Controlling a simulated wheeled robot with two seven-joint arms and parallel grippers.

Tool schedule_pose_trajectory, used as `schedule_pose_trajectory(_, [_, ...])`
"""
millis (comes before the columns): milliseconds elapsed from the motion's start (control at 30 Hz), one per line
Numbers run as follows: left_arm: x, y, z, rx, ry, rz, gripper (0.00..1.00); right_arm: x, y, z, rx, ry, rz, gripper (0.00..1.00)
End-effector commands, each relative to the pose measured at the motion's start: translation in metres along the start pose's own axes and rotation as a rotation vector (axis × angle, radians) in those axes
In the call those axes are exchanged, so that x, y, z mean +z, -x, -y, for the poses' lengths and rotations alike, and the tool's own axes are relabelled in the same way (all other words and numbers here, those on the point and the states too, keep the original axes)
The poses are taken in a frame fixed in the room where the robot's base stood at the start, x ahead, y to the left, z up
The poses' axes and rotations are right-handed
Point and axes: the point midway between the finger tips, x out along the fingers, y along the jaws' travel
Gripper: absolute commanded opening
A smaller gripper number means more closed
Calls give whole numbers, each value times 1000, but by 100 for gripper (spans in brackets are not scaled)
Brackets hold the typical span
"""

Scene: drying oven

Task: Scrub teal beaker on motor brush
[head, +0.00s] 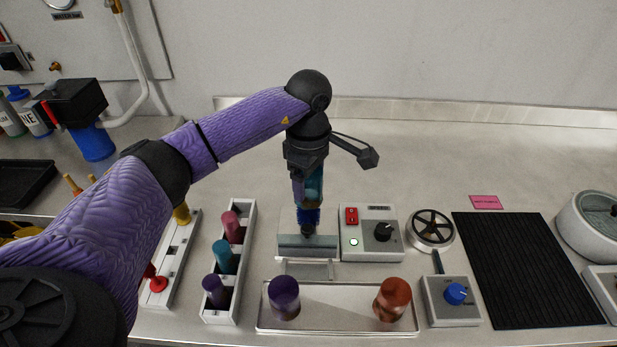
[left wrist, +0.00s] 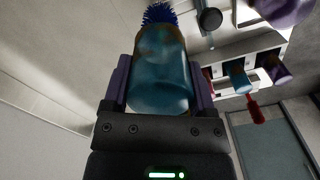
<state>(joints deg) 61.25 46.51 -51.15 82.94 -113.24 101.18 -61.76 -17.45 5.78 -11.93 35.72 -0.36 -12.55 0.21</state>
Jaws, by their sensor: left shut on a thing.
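My left gripper (head: 307,178) is shut on the teal beaker (head: 314,184) and holds it above the motor brush. In the left wrist view the teal beaker (left wrist: 160,75) sits between the two purple fingers of the left gripper (left wrist: 160,88). The blue bristles of the motor brush (head: 308,216) show just below the beaker in the head view. In the left wrist view the bristles (left wrist: 159,13) show at the beaker's far end. I cannot tell how far the brush reaches inside. My right gripper is not in view.
A control box (head: 371,246) with a red switch and a lit green light stands right of the brush. A metal tray (head: 337,320) in front holds a purple and an orange-brown beaker. White racks (head: 245,222) with coloured items stand left. A black mat (head: 524,270) lies right.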

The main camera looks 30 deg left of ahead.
Motion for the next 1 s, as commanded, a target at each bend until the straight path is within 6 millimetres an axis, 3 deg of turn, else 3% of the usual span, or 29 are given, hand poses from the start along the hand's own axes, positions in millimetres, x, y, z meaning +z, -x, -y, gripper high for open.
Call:
schedule_pose_trajectory(467, [0,-2,0,0,1,0,17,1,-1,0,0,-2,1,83])
schedule_pose_trajectory(1000, [0,-29,0,-1,1,0,17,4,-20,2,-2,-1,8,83])
